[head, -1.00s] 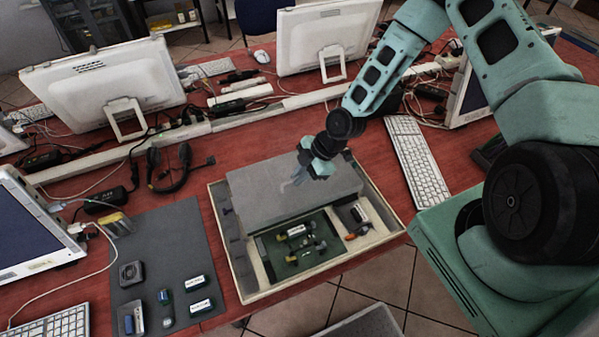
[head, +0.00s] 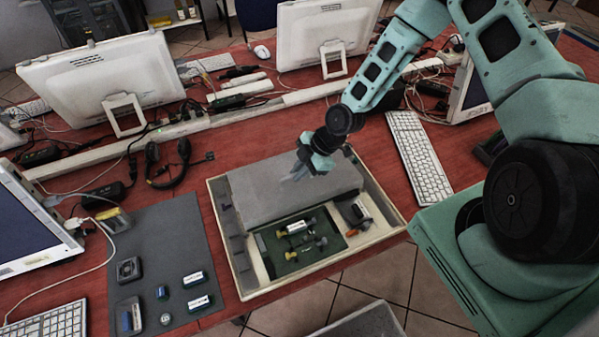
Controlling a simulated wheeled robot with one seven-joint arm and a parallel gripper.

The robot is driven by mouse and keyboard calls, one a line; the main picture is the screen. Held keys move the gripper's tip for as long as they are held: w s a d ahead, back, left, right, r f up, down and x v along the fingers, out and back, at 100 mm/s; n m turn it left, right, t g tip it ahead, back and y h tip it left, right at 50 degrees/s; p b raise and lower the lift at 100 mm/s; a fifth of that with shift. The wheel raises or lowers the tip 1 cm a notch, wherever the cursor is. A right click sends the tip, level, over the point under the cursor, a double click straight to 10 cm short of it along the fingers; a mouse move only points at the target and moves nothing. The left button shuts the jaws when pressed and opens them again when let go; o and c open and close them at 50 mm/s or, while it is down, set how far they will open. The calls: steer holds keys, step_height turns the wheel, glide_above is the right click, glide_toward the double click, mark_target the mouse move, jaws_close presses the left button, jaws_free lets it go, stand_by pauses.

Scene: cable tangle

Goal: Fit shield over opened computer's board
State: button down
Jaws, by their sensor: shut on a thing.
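The opened computer (head: 213,203) is a shallow cream case on the red table at centre. Its dark green board (head: 272,258) shows in the front part, with several small yellow, white and dark parts on it. The shield (head: 265,195), a wide flat grey piece, covers the back part of the case and hides what is below it. My gripper (head: 291,176) is over the shield's middle, shut on the shield from above; the fingertips are small and hard to see. I cannot tell whether the shield touches the case.
A dark grey mat (head: 165,240) left of the case bears a black fan (head: 129,269) and several small blue-and-white parts. A keyboard (head: 420,160) lies to the right. A headset (head: 168,168), cables and monitors stand behind.

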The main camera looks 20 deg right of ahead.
steer(key=shift+f+b, duration=0.45)
stand_by(0.6)
steer(key=shift+w, duration=0.15)
steer(key=c, duration=1.4)
jaws_free()
steer(key=b+v, duration=0.1)
steer(key=v, duration=1.6)
steer(key=shift+d+r+b, duration=0.15)
steer(key=shift+d+b, duration=0.05)
steer(key=shift+b, duration=0.2)
step_height(320, 180, up, 6)
steer(key=p, duration=0.6)
steer(key=shift+p, duration=0.35)
